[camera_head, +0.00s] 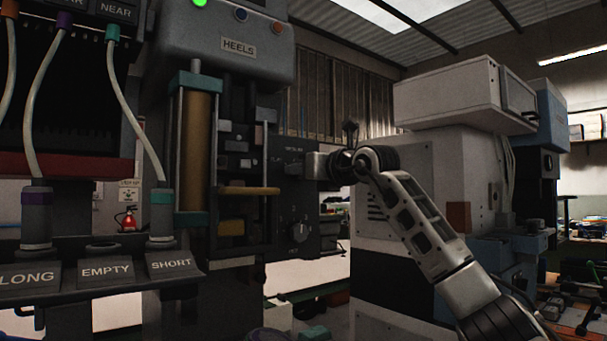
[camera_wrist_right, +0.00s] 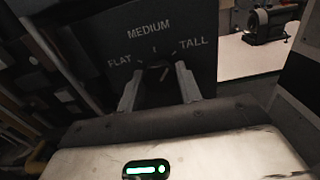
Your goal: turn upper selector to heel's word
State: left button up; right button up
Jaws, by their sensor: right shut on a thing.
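The upper selector (camera_wrist_right: 157,74) is a dark knob on a dark panel, with the words FLAT at left, MEDIUM at top and TALL at right around it in the right wrist view. My right gripper (camera_wrist_right: 158,84) has a finger on each side of it and is shut on it. The knob is dim between the fingers, and I cannot tell which word it points to. In the head view my right gripper (camera_head: 314,166) reaches the panel from the right and hides most of the selector. My left gripper is not in view.
A lower selector (camera_head: 299,232) sits below on the same panel. The press carries a HEELS sign (camera_head: 238,48) and a lit green lamp (camera_head: 200,2). At left, tubes run down to a rack labelled LONG, EMPTY (camera_head: 105,271) and SHORT. A white machine (camera_head: 440,170) stands behind my right arm.

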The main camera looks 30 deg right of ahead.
jog(key=shift+m, duration=0.9)
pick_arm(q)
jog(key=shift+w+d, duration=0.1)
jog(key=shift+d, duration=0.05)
pick_arm(e)
jog(key=o, duration=1)
jog(key=shift+s, duration=0.1)
pick_arm(q)
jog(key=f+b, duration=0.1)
jog(key=b, duration=0.4)
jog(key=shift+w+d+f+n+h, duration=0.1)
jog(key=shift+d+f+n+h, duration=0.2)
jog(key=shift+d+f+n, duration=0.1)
pick_arm(e)
jog(key=s+d, duration=0.1)
jog(key=s, duration=1.4)
jog(key=shift+s+d, duration=0.15)
jog(key=shift+s, duration=0.2)
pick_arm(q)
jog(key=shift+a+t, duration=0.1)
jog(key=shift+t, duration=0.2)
